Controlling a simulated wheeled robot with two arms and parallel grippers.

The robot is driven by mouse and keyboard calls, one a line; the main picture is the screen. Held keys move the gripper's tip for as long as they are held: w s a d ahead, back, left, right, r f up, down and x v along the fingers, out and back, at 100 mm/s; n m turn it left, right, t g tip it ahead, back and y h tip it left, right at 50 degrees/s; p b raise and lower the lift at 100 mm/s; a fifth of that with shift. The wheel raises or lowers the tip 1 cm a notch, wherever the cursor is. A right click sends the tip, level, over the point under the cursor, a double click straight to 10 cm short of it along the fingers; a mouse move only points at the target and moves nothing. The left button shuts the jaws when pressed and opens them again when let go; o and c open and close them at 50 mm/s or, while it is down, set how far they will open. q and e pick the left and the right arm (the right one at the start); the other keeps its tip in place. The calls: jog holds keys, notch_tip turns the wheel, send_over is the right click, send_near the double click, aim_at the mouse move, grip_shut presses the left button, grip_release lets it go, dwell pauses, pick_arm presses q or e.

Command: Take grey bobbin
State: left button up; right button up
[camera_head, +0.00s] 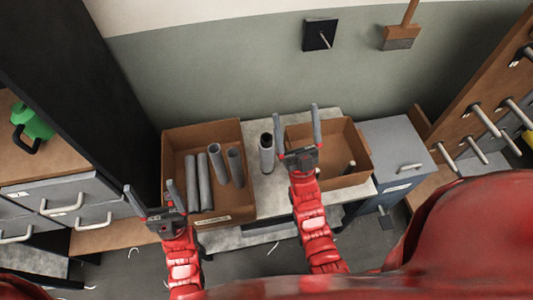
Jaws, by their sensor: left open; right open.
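Several grey bobbins (205,181) are in the left cardboard box (172,157); some lie and some look upright. My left gripper (150,192) is open and empty, in front and left of the left box. My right gripper (297,124) is open and appears over the right cardboard box (352,140), to the right of the standing bobbin. It hides part of that box. A dark, pale-topped item (349,167) shows inside the right box.
The light table (270,204) holds both boxes. A grey cabinet (395,150) stands to the right, and a rack with pegs (485,120) is further right. Drawers (62,197) stand at the left. Pale scraps lie on the floor.

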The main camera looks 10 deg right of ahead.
jog(key=w+a+f+m+g+h+p, duration=0.15)
jog(key=w+f+g, duration=0.3)
jog(key=w, duration=0.45)
jog(key=w+f+m+g+p, duration=0.25)
jog(key=w+g, duration=0.25)
jog(key=w, duration=0.3)
jog(key=w+a+f+m+g+h+p, duration=0.1)
jog(key=w+f+g+p, duration=0.1)
jog(key=w+f+g, duration=0.5)
jog(key=m+g+h+b, duration=0.1)
jog(key=m+g+b, duration=0.2)
jog(key=g, duration=1)
send_over(268, 140)
jog(key=s, duration=0.1)
notch_tip(268, 140, down, 8)
jog(key=shift+s+a+r, duration=0.1)
jog(key=shift+r, duration=0.05)
notch_tip(268, 140, down, 3)
jog(key=shift+f+g+p, duration=0.1)
jog(key=shift+g+p, duration=0.15)
jog(key=shift+p, duration=0.75)
jog(key=shift+f, duration=0.4)
jog(key=shift+a+f+p, duration=0.15)
jog(key=shift+f+p, duration=0.4)
jog(key=shift+p, duration=0.25)
jog(key=shift+a+f+p, duration=0.15)
jog(key=shift+f+p, duration=0.35)
jog(key=shift+f, duration=1.6)
